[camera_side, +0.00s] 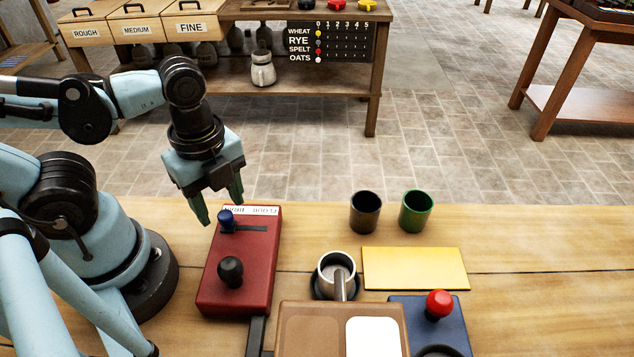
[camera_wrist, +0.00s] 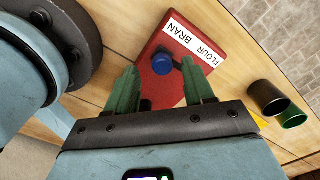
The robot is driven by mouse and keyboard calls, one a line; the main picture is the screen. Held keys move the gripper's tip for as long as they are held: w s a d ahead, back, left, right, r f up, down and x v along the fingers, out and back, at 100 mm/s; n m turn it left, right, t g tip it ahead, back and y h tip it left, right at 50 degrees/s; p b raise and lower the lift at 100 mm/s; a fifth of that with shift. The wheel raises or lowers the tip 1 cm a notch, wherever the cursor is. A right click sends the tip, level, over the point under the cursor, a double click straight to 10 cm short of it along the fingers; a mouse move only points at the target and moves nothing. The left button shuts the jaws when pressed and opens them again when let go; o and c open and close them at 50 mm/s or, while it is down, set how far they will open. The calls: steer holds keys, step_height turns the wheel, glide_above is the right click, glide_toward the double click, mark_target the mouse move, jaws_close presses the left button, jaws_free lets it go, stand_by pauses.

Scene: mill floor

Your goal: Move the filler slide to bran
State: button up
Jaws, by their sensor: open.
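The filler slide is a blue knob (camera_side: 226,220) on a red box (camera_side: 255,265), at the left end of a dark slot in the side view. In the wrist view, the label (camera_wrist: 190,38) reads FLOUR and BRAN upside down, and the blue knob (camera_wrist: 162,63) is nearer the BRAN word. My gripper (camera_side: 218,212) is open, pointing down at the knob. Its green fingers (camera_wrist: 158,67) show on either side of the knob in the wrist view. I cannot tell how far the fingertips reach down beside it. The slot is largely hidden in the wrist view.
A black knob (camera_side: 231,271) stands on the same box, nearer the camera. To the right are a dark cup (camera_side: 365,212), a green cup (camera_side: 416,211), a metal cup (camera_side: 324,268), a yellow board (camera_side: 414,268) and a red knob (camera_side: 439,304) on a blue base.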

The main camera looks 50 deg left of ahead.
mark_target(225, 212)
step_height(225, 212, up, 10)
stand_by(0.6)
steer(key=w+a+f+n+t, duration=0.2)
steer(key=w+n, duration=0.4)
steer(key=n, duration=0.3)
steer(key=w+a+f+n+t, duration=0.1)
steer(key=w+a+n+t, duration=0.1)
steer(key=w+n+t, duration=0.3)
steer(key=shift+w+f+n, duration=0.4)
steer(key=shift+w+n, duration=0.15)
steer(key=shift+n, duration=1.45)
steer(key=shift+a, duration=0.1)
